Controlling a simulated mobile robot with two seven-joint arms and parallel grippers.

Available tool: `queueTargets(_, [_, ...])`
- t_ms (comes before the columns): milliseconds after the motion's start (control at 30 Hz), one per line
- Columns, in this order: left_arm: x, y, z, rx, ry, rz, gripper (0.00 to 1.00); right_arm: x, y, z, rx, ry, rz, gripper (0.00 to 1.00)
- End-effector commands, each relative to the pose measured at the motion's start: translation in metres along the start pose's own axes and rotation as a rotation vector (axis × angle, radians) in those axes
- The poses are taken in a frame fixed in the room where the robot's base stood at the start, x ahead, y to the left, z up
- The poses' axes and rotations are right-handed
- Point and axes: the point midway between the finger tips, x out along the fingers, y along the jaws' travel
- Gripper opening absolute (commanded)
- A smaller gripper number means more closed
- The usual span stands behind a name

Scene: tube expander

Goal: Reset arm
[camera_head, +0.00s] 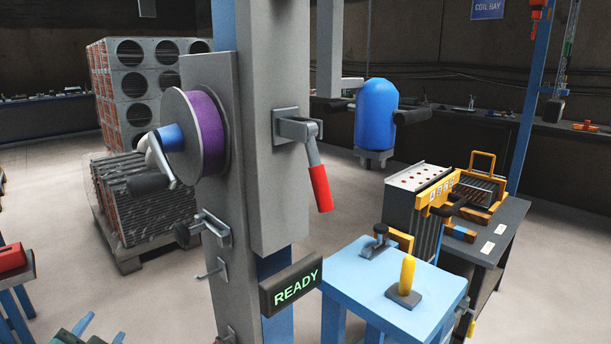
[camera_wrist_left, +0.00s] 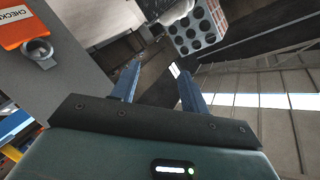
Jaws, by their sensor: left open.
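A lever with a red handle (camera_head: 320,188) is mounted on a grey bracket on the side of the machine column (camera_head: 270,120). The handle hangs down, tilted to the lower right. A dark panel (camera_head: 292,284) lower on the column reads READY in green. My left gripper (camera_head: 107,324) is at the bottom left of the head view, well apart from the lever. In the left wrist view its two blue fingers (camera_wrist_left: 154,68) are spread with nothing between them. My right gripper is not in view.
A purple-wound spool (camera_head: 206,133) and a black-knobbed clamp (camera_head: 211,228) sit on the column's left. A blue table (camera_head: 350,283) with a yellow-handled tool (camera_head: 407,275) stands right. A coil stack (camera_head: 125,195) stands behind left. An orange sign (camera_wrist_left: 28,27) shows in the wrist view.

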Motion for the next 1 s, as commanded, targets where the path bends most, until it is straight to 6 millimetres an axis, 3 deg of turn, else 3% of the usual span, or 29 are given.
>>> queueTargets(33, [-0.013, 0.033, 0.02, -0.071, -0.107, 0.089, 0.45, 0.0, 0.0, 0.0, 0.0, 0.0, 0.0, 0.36])
queueTargets(100, [-0.033, 0.07, 0.041, -0.142, -0.238, 0.199, 0.45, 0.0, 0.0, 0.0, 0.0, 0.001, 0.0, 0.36])
queueTargets(200, [-0.062, 0.112, 0.059, -0.211, -0.381, 0.33, 0.45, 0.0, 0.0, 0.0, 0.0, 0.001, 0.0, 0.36])
queueTargets(400, [-0.115, 0.169, 0.073, -0.291, -0.579, 0.533, 0.45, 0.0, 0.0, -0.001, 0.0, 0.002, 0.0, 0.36])
queueTargets(667, [-0.181, 0.217, 0.074, -0.351, -0.77, 0.763, 0.45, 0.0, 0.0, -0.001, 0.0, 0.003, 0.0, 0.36])
queueTargets(1000, [-0.16, 0.239, 0.049, -0.439, -0.515, 0.762, 0.45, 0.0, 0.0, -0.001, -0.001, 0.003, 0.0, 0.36])
